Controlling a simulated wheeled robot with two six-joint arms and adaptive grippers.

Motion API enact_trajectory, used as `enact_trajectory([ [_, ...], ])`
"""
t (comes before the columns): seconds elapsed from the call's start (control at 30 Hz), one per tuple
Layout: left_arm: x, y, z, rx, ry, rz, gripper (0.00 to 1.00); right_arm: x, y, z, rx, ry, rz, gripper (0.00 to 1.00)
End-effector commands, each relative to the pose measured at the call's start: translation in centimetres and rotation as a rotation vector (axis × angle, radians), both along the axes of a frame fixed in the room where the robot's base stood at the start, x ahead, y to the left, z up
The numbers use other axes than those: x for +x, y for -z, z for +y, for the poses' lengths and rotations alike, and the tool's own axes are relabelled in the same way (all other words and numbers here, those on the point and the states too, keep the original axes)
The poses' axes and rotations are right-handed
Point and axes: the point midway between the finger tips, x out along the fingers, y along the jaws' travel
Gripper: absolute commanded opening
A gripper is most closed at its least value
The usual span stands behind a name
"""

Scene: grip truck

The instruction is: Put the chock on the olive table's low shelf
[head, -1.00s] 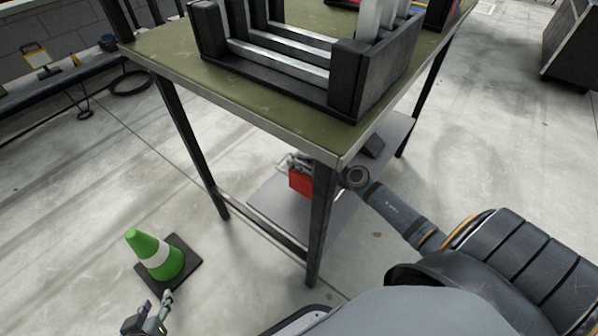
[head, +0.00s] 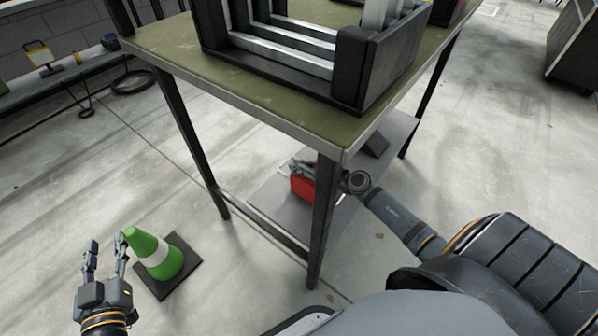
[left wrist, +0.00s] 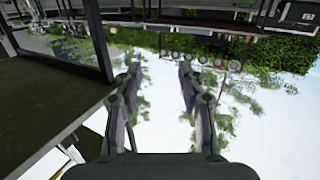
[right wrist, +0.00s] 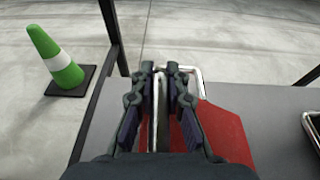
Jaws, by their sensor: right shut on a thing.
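The red chock (head: 302,186) has a pale metal bar handle (right wrist: 198,78). My right gripper (head: 298,166) is shut on that handle, and the red body (right wrist: 222,138) shows below and right of the fingers (right wrist: 165,72) in the right wrist view. The chock is over the grey low shelf (head: 277,205) of the olive table (head: 185,58), partly hidden by a table leg. I cannot tell whether its underside touches the shelf. My left gripper (head: 106,252) is open and empty beside the green cone; its open fingers also show in the left wrist view (left wrist: 158,80).
A dark wedge-shaped thing (head: 376,145) sits farther back on the low shelf. The table's near leg (head: 322,225) stands close to my right forearm. A green cone (head: 160,257) stands on the floor at left. A dark rack (head: 375,75) is on the tabletop.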

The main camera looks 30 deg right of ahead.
Motion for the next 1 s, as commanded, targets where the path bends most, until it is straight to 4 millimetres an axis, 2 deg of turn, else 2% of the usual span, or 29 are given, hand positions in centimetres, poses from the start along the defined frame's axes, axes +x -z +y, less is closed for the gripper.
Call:
enact_trajectory([
  [0.3,0.2,-8.5,0.1,0.006,-0.004,-0.348,0.4,0.1,1.4,0.0,0.0,-0.001,-0.004,0.0],
  [0.5,-0.5,-12.1,0.0,0.011,-0.004,-0.493,0.4,0.1,1.9,0.0,-0.001,-0.001,-0.005,0.0],
  [0.63,-0.8,-12.8,0.0,0.011,-0.004,-0.524,0.4,0.1,1.9,0.0,-0.001,-0.001,-0.006,0.0],
  [1.0,-0.9,-13.1,0.0,0.01,-0.004,-0.537,0.4,0.1,2.0,0.0,-0.001,-0.001,-0.006,0.0],
])
